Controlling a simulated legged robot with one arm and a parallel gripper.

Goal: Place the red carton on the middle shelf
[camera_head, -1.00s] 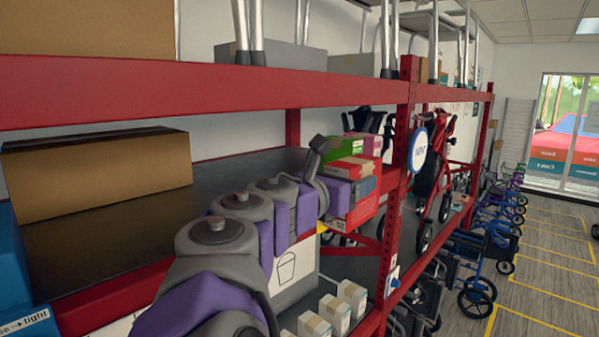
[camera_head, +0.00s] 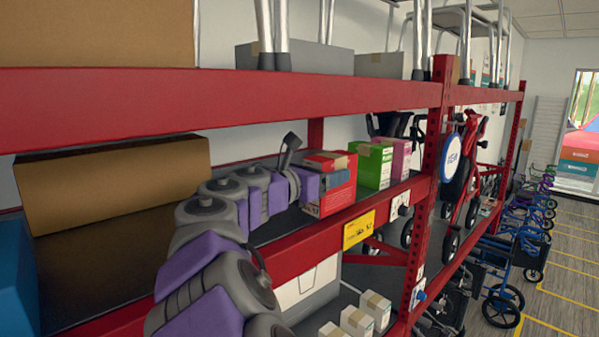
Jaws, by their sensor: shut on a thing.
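The red carton (camera_head: 339,197) is at the middle shelf (camera_head: 240,165), close behind its red front beam and just left of a green carton (camera_head: 373,165). My gripper (camera_head: 328,179) reaches in from the left and is shut on the red carton. The fingers cover part of the carton's near side. The carton looks upright, with its base near shelf level; I cannot tell whether it touches the shelf. My purple and grey arm hides part of the shelf and beam.
A pink carton (camera_head: 402,155) stands beside the green one. A large brown box (camera_head: 110,182) is at the left of the shelf. The red upper beam (camera_head: 200,98) runs above my arm. A red upright (camera_head: 431,170) stands to the right. Small boxes (camera_head: 357,322) sit below.

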